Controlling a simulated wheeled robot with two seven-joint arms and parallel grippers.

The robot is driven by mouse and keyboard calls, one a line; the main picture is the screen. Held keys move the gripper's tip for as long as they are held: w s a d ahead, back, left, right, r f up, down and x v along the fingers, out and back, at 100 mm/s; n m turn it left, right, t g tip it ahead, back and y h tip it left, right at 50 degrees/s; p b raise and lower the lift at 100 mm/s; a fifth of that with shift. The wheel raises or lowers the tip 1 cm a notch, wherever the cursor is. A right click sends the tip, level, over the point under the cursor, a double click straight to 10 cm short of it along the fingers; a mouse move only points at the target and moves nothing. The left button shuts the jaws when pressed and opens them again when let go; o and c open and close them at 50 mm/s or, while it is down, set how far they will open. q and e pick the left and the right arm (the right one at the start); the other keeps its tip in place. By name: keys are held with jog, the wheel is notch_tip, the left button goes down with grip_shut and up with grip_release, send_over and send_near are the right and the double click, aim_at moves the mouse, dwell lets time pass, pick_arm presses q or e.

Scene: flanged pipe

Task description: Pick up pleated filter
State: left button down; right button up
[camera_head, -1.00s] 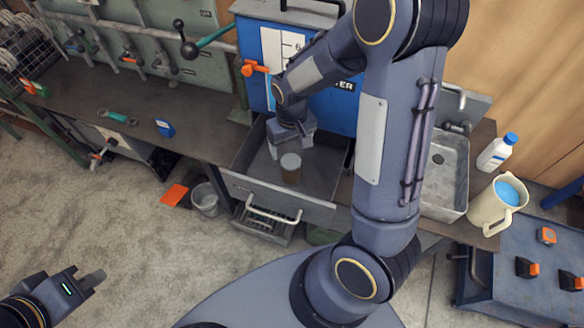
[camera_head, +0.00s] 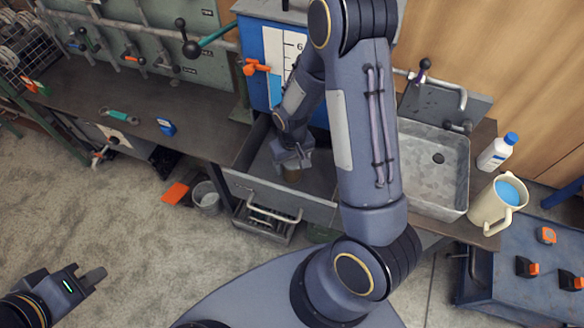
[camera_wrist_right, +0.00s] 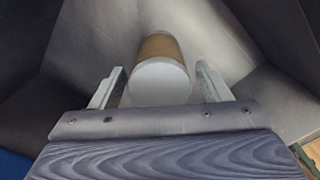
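The pleated filter (camera_wrist_right: 159,80) is a short cylinder with a pale end cap and a brown side. In the right wrist view it lies between the two fingers of my right gripper (camera_wrist_right: 160,88), which is open with a small gap on each side. In the head view the filter (camera_head: 292,175) stands in the open metal drawer (camera_head: 245,183), mostly hidden under my right gripper (camera_head: 293,163). My left gripper (camera_head: 92,279) is away at the lower left over the floor, with nothing seen in it; its finger gap is unclear.
A blue cabinet (camera_head: 262,95) stands behind the drawer. A sink (camera_head: 425,180), a white bottle (camera_head: 497,153) and a jug of blue liquid (camera_head: 490,212) are at the right. A grey bucket (camera_head: 206,198) is on the floor to the left of the drawer.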

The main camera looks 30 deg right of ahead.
jog(key=c, duration=0.9)
